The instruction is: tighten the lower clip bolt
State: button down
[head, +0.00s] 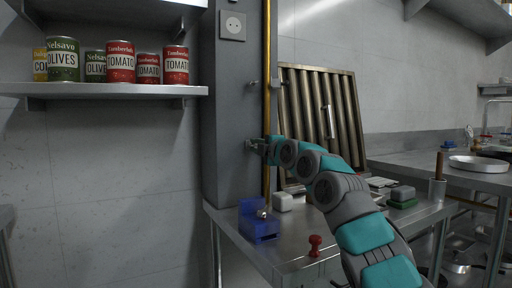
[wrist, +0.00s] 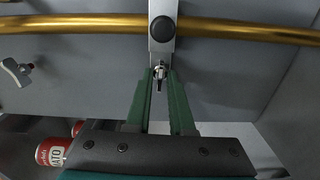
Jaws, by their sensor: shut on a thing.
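The lower clip (head: 250,144) sits on the grey column beside the upright brass pipe (head: 267,60). In the wrist view the clip is a pale metal strap (wrist: 161,44) with a dark round knob, crossing the pipe (wrist: 85,25). The lower clip bolt (wrist: 159,73) is a small metal piece at the strap's near end. My gripper (wrist: 160,78) has its green fingers shut on the bolt, one on each side. In the head view my gripper (head: 262,147) is at the lower clip; my own arm hides part of the fingertips.
An upper clip (head: 253,83) sits higher on the column. A wing-shaped metal piece (wrist: 17,72) shows at the wrist view's left. A shelf (head: 120,90) of cans is left. A ribbed panel (head: 345,110) leans behind.

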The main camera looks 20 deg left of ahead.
jog(key=m, duration=0.6)
jog(key=m+b, duration=0.3)
jog(key=m, duration=1.6)
jog(key=shift+w+d, duration=0.1)
jog(key=shift+w, duration=0.05)
dwell(1.4)
